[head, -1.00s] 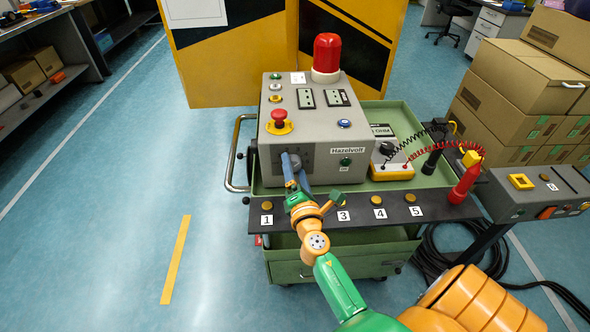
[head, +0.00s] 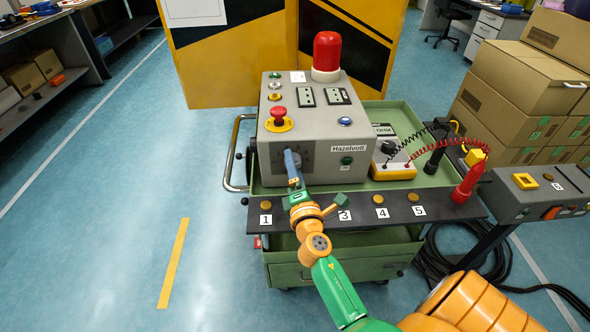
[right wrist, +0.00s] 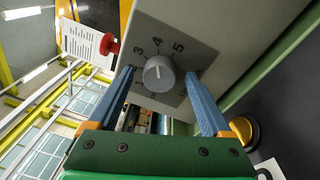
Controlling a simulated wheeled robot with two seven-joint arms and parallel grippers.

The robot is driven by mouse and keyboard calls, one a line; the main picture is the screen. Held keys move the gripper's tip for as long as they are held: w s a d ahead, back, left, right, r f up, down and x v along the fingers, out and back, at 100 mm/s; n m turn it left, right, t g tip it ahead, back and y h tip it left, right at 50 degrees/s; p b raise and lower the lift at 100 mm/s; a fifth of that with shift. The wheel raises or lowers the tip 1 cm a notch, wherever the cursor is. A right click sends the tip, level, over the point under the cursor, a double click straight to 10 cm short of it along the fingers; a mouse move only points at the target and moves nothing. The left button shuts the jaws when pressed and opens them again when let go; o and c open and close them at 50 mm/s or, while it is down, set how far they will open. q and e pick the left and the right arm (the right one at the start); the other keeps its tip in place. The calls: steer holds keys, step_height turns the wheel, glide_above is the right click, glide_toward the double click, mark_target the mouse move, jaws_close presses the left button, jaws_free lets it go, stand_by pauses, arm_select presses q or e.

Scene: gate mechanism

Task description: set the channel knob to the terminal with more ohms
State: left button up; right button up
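The grey channel knob (right wrist: 158,73) shows in the right wrist view on a dark dial plate with numbers 1 to 5; its white mark points roughly toward 4. My right gripper (right wrist: 160,78) is open, its two blue fingers on either side of the knob with gaps visible. In the head view the right gripper (head: 291,160) hides the knob. The terminal strip (head: 312,215) has brass terminals labelled 1, 3, 4 and 5; my arm covers the spot between 1 and 3. The ohm meter (head: 392,172) has a black probe (head: 435,158) and a red probe (head: 466,187). Its reading is not legible.
The grey Hazelvolt box (head: 320,125) carries a red emergency button (head: 278,118) and a red lamp (head: 327,55). It stands on a green cart (head: 405,112). A grey side panel (head: 535,195) stands right of the cart. Floor at left is clear.

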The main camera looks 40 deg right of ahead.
steer(key=b+v, duration=0.1)
steer(key=v, duration=0.5)
steer(key=shift+s+a+f, duration=0.1)
steer(key=shift+s, duration=0.2)
steer(key=shift+s+a, duration=0.15)
steer(key=shift+s, duration=0.15)
